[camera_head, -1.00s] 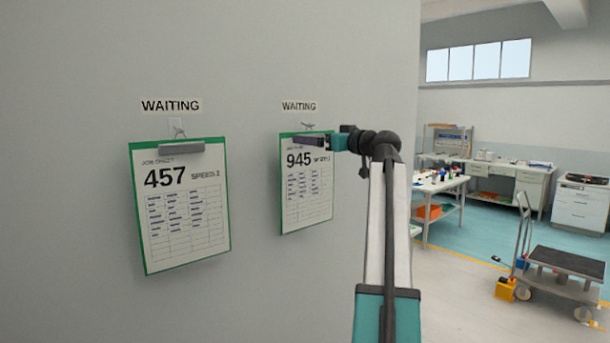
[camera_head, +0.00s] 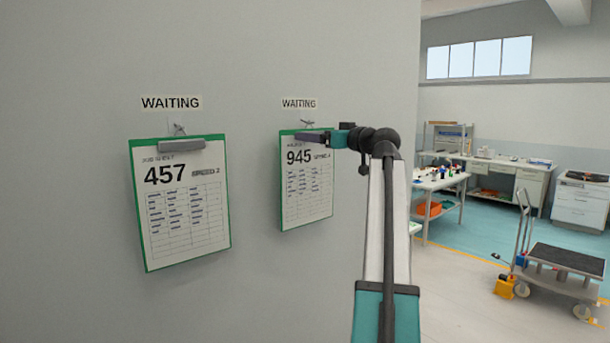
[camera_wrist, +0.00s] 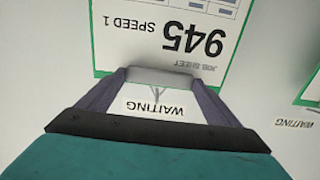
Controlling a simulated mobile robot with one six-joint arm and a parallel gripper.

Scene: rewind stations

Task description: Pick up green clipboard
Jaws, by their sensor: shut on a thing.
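A green clipboard with a white job sheet reading 945 (camera_head: 306,205) hangs on the wall under a WAITING sign. In the wrist view the same clipboard (camera_wrist: 150,45) appears upside down, with its grey clip between my fingers. My gripper (camera_head: 305,137) reaches in from the right and is shut on this clipboard at its top clip. The fingers hide part of the clip in the head view. A second green clipboard, reading 457 (camera_head: 188,235), hangs to the left under another WAITING sign, apart from my gripper.
Small wall hooks show above both clipboards. The wall (camera_head: 70,200) around them is bare. To the right are a white worktable (camera_head: 445,182) with small items, a white drawer cabinet (camera_head: 580,205) and a trolley (camera_head: 565,260). The floor before the trolley is clear.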

